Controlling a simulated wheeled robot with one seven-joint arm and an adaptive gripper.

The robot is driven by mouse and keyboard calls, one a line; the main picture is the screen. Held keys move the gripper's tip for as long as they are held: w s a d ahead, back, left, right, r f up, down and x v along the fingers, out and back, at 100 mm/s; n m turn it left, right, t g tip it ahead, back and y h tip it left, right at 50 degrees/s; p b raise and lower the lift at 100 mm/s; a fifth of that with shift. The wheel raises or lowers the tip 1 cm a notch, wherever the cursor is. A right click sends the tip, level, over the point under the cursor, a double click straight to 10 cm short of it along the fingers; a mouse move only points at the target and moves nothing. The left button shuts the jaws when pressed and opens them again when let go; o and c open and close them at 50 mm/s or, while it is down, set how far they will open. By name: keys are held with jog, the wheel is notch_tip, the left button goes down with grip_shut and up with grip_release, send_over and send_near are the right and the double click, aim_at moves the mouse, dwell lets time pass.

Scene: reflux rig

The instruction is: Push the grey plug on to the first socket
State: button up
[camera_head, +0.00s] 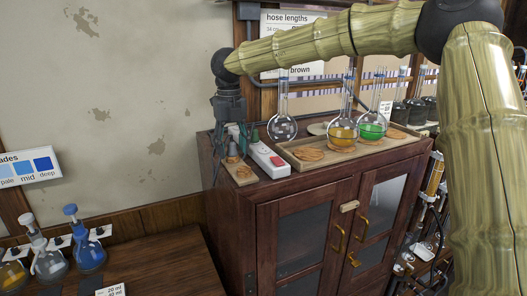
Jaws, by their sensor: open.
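My gripper (233,150) points down over the left end of the dark wooden cabinet top, its fingers apart. Between and just below the fingertips is a small greyish piece (232,158), which may be the grey plug; I cannot tell whether the fingers touch it. A small wooden block (243,177) lies under it, with another small dark piece at its front. Right of the gripper is a white socket strip (267,154) with a red part at its near end. A green piece (255,135) stands at the strip's far end. The separate sockets are too small to make out.
A wooden tray (289,157) right of the strip holds cork rings and flasks, including an orange (343,131) and a green one (373,127). A clear flask (283,127) stands close to the strip. My arm spans above them. Bottles (415,111) stand at right.

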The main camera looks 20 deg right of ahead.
aim_at(232, 142)
jog(key=shift+p, duration=0.35)
jog(key=shift+c, duration=0.2)
grip_shut()
jog(key=shift+r, duration=0.15)
jog(key=shift+r+p, duration=0.7)
jog(key=shift+r, duration=0.2)
jog(key=shift+r+p, duration=1.8)
jog(key=shift+r, duration=0.1)
